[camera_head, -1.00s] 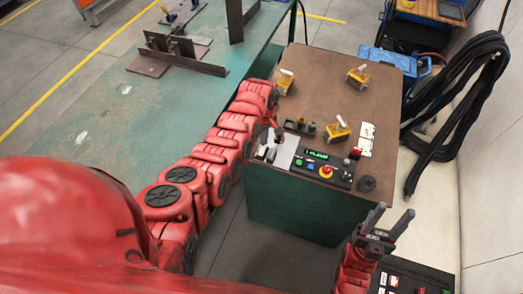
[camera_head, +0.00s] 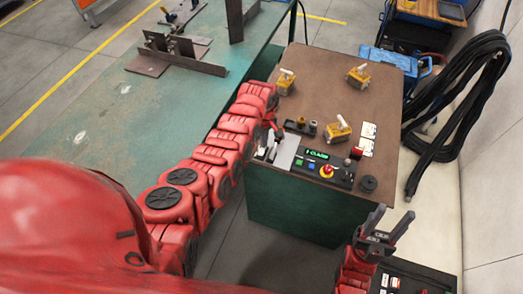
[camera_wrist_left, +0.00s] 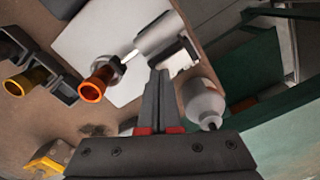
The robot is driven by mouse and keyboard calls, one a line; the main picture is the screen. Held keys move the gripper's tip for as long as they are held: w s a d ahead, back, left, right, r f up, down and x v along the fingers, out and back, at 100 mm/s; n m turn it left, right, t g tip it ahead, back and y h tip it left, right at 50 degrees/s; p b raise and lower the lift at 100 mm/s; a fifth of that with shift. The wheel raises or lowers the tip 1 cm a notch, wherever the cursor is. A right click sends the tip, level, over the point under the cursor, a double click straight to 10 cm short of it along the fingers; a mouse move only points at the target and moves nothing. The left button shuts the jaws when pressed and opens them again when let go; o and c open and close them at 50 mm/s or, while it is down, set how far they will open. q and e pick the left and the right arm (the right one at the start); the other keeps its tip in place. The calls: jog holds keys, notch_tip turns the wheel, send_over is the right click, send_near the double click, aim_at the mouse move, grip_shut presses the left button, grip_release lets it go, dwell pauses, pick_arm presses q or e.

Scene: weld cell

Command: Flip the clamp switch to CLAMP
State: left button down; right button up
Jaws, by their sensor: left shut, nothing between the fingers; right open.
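The pale switch plate (camera_head: 285,150) lies at the front left of the brown-topped bench, left of the control panel. In the left wrist view, a silver lever with an orange end (camera_wrist_left: 95,86) stands out over the white plate (camera_wrist_left: 90,40); I take it for the clamp switch. Its label is not readable. My left gripper (camera_head: 272,140) is at the plate's left side, partly hidden in the head view. In the wrist view its fingers (camera_wrist_left: 160,75) are shut and empty, just right of the lever; contact cannot be told. My right gripper (camera_head: 392,216) is open and empty, in front of the bench.
The control panel (camera_head: 318,167) has a green-lit display (camera_head: 317,155), too small to read surely, and a red-and-yellow stop button (camera_head: 327,171). Several yellow switch-like units, including one nearby (camera_head: 338,131), stand on the bench top (camera_head: 318,90). The green table (camera_head: 110,110) is left.

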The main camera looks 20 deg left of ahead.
pick_arm(q)
jog(key=shift+r+p, duration=0.95)
jog(key=shift+r, duration=0.4)
jog(key=shift+r+p, duration=0.8)
jog(key=shift+r, duration=1.35)
jog(key=shift+f, duration=0.1)
